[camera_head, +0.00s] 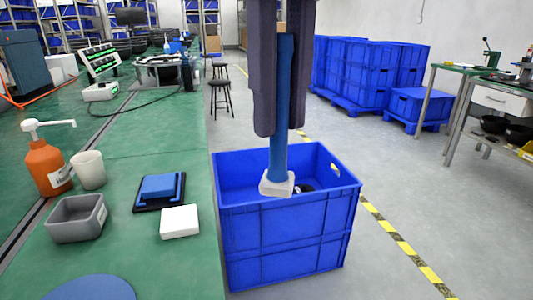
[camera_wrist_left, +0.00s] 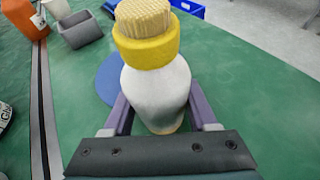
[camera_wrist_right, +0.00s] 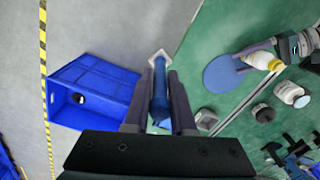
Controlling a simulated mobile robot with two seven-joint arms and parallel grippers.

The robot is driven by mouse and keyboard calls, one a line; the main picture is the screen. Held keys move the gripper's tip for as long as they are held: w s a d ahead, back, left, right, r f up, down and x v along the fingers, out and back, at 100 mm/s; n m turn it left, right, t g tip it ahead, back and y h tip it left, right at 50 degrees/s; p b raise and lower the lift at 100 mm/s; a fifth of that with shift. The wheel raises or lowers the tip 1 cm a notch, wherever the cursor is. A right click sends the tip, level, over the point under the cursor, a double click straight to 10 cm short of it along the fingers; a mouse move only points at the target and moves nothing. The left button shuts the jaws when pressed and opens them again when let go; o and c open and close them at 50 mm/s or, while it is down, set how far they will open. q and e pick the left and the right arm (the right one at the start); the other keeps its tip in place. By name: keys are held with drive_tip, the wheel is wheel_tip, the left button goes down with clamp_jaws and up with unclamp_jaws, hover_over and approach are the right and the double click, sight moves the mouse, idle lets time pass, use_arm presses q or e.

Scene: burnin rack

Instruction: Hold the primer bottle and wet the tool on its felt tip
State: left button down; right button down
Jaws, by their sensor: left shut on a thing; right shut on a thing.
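The primer bottle (camera_wrist_left: 157,92) is white with a yellow collar and a pale felt tip (camera_wrist_left: 147,18) on top. My left gripper (camera_wrist_left: 160,112) is shut around its body; in the right wrist view the bottle (camera_wrist_right: 262,61) is held over the green bench. The tool (camera_head: 279,110) has a blue handle and a white block-like end (camera_head: 277,184) pointing down. My right gripper (camera_head: 280,131) is shut on its handle and holds it by the blue crate, right of the bench. The tool's end and the felt tip are well apart. My left gripper is outside the head view.
The blue crate (camera_head: 285,245) stands right of the green bench (camera_head: 130,265). On the bench are an orange pump bottle (camera_head: 46,168), white cup (camera_head: 89,169), grey bin (camera_head: 78,220), blue pad (camera_head: 160,187), white block (camera_head: 180,221) and blue disc (camera_head: 92,289).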

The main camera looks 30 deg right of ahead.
drive_tip(key=a+r+t+y, duration=0.1)
drive_tip(key=a+y, duration=0.1)
drive_tip(key=a, duration=1.1)
drive_tip(key=a+r+y, duration=0.2)
drive_tip(key=a, duration=1)
wheel_tip(320, 180, down, 6)
drive_tip(key=shift+s+a+f, duration=0.15)
drive_tip(key=shift+s+f, duration=0.05)
drive_tip(key=shift+s, duration=0.05)
drive_tip(key=shift+f, duration=0.8)
idle(0.7)
drive_tip(key=shift+r, duration=0.1)
wheel_tip(320, 180, up, 7)
idle(0.6)
